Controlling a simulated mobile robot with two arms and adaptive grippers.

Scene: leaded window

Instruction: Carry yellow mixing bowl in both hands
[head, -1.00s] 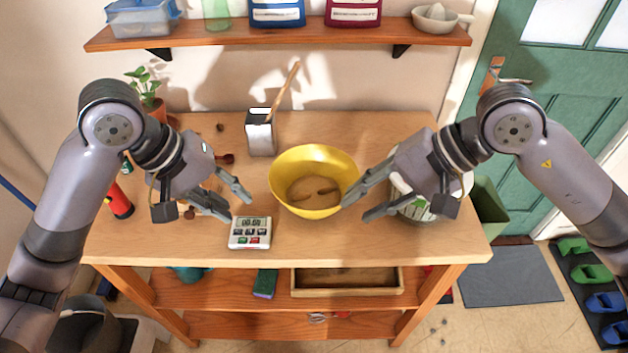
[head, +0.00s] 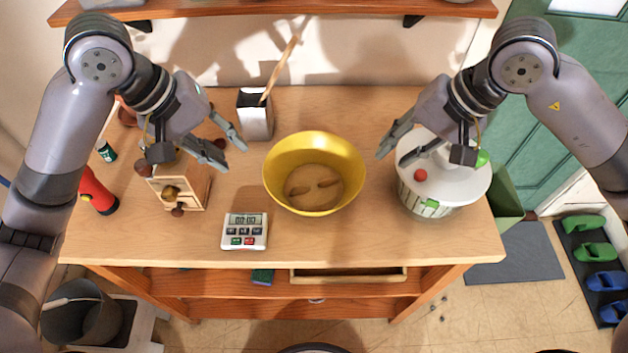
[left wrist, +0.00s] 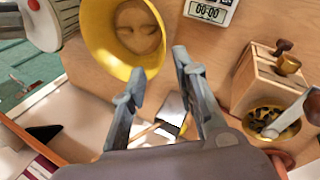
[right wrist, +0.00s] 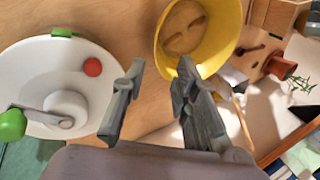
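The yellow mixing bowl (head: 314,208) stands upright on the wooden table, with a tan surface and two darker marks inside. My left gripper (head: 233,155) is open and empty, to the left of the bowl and apart from it. My right gripper (head: 389,158) is open and empty, to the right of the bowl, between it and the white salad spinner. The bowl also shows in the left wrist view (left wrist: 97,45), beyond the open fingers (left wrist: 160,75), and in the right wrist view (right wrist: 232,30), beyond the open fingers (right wrist: 160,75).
A white salad spinner (head: 420,203) stands close right of the bowl. A timer (head: 245,231) lies front left, with a wooden grinder (head: 190,190) and red torch (head: 97,190) further left. A metal utensil holder (head: 254,118) stands behind. Table (head: 350,235) in front of the bowl is clear.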

